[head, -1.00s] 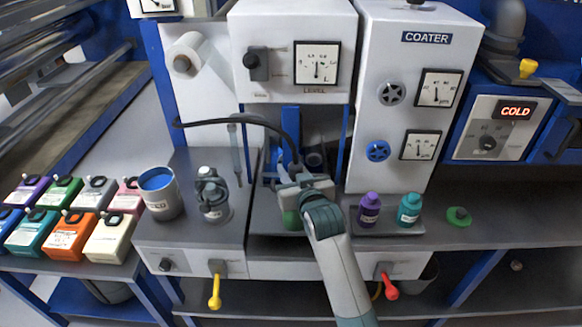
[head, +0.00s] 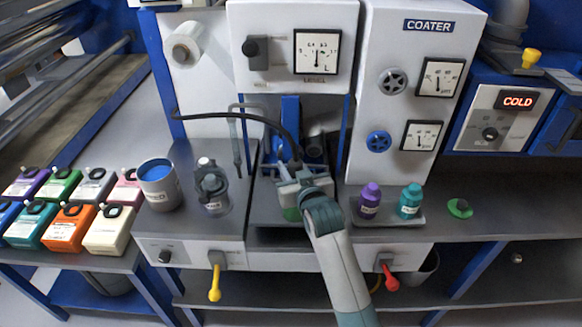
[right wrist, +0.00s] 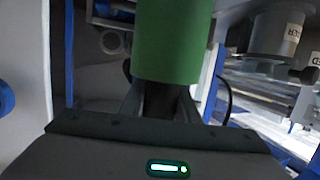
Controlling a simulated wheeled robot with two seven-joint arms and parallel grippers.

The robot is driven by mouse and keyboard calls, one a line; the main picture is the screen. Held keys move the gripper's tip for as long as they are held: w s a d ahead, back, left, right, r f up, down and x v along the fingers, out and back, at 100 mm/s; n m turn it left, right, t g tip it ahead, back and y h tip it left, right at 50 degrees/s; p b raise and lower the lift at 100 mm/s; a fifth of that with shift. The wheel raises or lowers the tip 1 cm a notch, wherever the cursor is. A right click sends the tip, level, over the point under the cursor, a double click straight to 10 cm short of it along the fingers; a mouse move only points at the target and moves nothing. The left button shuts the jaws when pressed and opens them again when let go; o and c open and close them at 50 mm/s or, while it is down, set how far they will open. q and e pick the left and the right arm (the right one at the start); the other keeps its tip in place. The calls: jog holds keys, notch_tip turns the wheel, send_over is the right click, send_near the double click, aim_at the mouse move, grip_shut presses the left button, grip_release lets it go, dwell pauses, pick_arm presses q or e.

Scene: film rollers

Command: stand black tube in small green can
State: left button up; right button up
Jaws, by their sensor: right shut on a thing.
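The black tube (head: 246,115) arches from the left post and comes down to my right gripper (head: 290,172), which is shut on it near its end. In the right wrist view, the green can (right wrist: 172,40) fills the top middle and covers the fingertips (right wrist: 160,95). The tube's lower end is hidden, so I cannot tell whether it is inside the can. My left gripper is out of view.
A grey valve-like device (head: 212,188) and a blue-filled can (head: 160,184) stand to the left. Purple (head: 369,201) and teal (head: 410,202) bottles stand on a small tray to the right, with a green cap (head: 460,208) beyond. A blue upright (head: 291,125) rises behind the gripper.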

jog(key=o, duration=1.1)
jog(key=shift+s, duration=0.15)
pick_arm(q)
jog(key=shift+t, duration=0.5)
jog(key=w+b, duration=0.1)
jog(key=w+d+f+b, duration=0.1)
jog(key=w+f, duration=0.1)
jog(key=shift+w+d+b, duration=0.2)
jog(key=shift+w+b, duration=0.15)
jog(key=shift+b, duration=0.05)
pick_arm(e)
jog(key=v, duration=1.7)
jog(key=shift+r, duration=0.1)
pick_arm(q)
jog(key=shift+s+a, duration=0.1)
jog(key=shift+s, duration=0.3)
